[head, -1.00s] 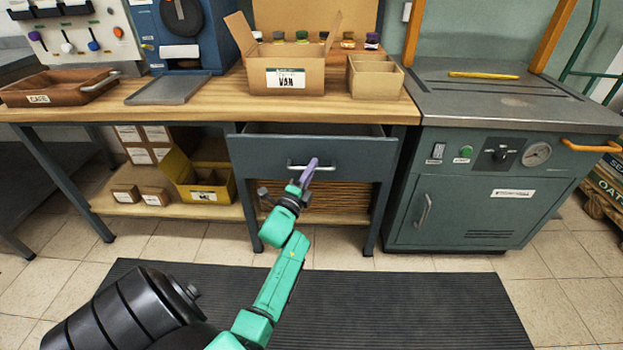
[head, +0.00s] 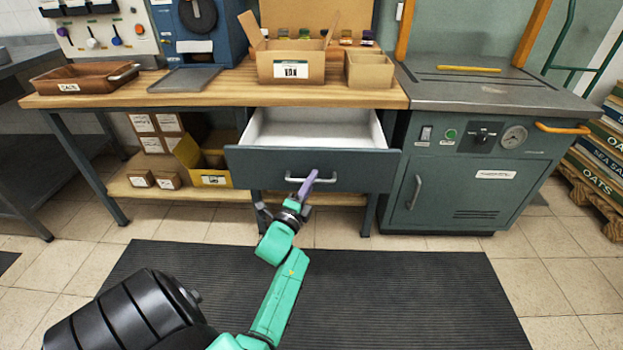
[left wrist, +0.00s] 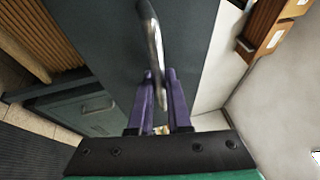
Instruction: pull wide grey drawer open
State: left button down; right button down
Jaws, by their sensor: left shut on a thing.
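The wide grey drawer (head: 350,171) sits under the wooden workbench and stands well open, its pale, empty-looking inside (head: 315,130) showing. My left gripper (head: 308,184) is at the metal bar handle (head: 328,179) on the drawer's front. In the left wrist view, the purple fingers (left wrist: 160,100) are shut on the handle (left wrist: 153,45), one on each side. The drawer front (left wrist: 95,35) fills much of that view. My right gripper is not in view.
The bench top (head: 220,92) holds an open cardboard box (head: 290,67) and a brown tray (head: 85,79). A grey-green cabinet (head: 450,185) stands close on the right. A yellow bin (head: 190,153) is on the lower shelf. A dark mat (head: 400,285) covers the floor in front.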

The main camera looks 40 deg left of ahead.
pick_arm(q)
jog(key=c, duration=1.2)
grip_release()
jog(key=shift+o, duration=0.2)
jog(key=v, duration=0.7)
jog(key=shift+s, duration=0.25)
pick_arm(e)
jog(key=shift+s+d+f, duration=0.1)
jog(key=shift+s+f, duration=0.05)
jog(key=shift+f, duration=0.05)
pick_arm(q)
jog(key=shift+f, duration=0.1)
jog(key=shift+d, duration=0.1)
